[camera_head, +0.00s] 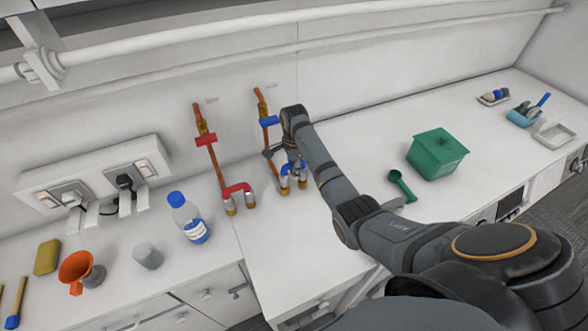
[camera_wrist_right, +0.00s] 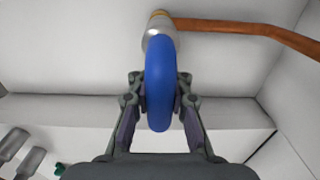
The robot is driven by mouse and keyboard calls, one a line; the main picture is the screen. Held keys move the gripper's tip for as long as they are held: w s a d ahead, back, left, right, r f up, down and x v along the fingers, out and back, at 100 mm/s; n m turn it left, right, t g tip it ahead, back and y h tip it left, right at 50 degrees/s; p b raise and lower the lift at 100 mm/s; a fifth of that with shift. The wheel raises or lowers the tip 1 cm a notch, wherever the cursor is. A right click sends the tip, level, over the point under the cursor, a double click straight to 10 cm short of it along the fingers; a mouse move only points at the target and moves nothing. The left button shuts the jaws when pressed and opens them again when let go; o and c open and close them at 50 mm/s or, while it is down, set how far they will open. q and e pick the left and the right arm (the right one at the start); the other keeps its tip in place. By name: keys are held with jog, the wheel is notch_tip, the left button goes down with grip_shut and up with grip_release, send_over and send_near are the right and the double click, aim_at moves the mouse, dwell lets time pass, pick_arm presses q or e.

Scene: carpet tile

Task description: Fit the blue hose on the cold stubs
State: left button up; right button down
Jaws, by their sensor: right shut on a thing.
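The blue hose (camera_head: 303,170) is a short curved piece, held by my right gripper (camera_head: 287,156) just above the two metallic cold stubs (camera_head: 286,188) in the head view. In the right wrist view the blue hose (camera_wrist_right: 160,85) stands between the two fingers of my right gripper (camera_wrist_right: 160,108), which are shut on it. Its far end meets or overlaps a silver stub (camera_wrist_right: 159,32) joined to a copper pipe. I cannot tell whether both hose ends sit over the stubs. My left gripper is not in view.
A red hose (camera_head: 238,188) on its own pair of stubs stands just left. Copper pipes with a red handle (camera_head: 205,140) and a blue handle (camera_head: 268,122) rise along the wall. A bottle (camera_head: 188,220) stands left; a green box (camera_head: 436,153) and green scoop (camera_head: 401,186) lie right.

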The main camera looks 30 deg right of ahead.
jog(key=shift+f, duration=0.75)
jog(key=c, duration=1.1)
grip_release()
jog(key=shift+c, duration=0.2)
notch_tip(320, 180, up, 8)
jog(key=shift+f, duration=0.15)
jog(key=shift+f, duration=0.1)
